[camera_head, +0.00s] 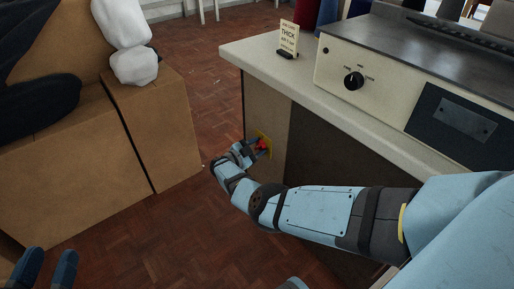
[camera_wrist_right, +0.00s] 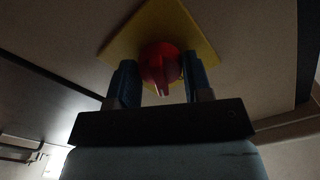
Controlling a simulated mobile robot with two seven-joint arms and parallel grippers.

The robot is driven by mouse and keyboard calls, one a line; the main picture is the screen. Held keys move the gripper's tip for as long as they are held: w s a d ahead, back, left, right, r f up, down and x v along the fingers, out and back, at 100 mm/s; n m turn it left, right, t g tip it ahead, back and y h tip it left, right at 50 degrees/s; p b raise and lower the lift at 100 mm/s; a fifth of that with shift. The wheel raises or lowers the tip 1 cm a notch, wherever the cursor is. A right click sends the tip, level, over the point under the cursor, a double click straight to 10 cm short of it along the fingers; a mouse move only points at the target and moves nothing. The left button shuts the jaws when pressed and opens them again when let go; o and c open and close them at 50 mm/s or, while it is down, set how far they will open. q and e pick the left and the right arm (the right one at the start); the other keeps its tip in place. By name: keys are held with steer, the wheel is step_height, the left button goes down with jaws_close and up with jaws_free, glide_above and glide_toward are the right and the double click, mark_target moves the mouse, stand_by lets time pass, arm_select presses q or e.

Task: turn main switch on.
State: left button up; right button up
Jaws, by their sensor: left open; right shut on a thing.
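The main switch (camera_head: 262,143) is a red rotary knob on a yellow plate, set on the side of the cabinet below the counter. In the right wrist view the red knob (camera_wrist_right: 160,66) sits on the yellow plate (camera_wrist_right: 196,38), with its raised grip pointing down in the picture. My right gripper (camera_wrist_right: 158,82) has one finger on each side of the knob and is shut on it. My left gripper (camera_head: 46,268) is at the lower left corner, open, empty and partly cut off.
A cream counter (camera_head: 240,55) carries a machine with a black dial (camera_head: 353,81) and a small card reading THICK (camera_head: 289,38). Cardboard boxes (camera_head: 160,120) stand on the left with white and dark items on top. Brick-coloured floor (camera_head: 195,50) lies free between boxes and cabinet.

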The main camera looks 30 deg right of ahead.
steer(key=m, duration=0.6)
steer(key=shift+a+m, duration=0.1)
steer(key=shift+m, duration=0.2)
steer(key=m, duration=0.5)
stand_by(0.4)
steer(key=o, duration=0.9)
steer(key=a, duration=0.9)
steer(key=s+a, duration=0.1)
steer(key=a, duration=0.3)
steer(key=shift+a, duration=0.4)
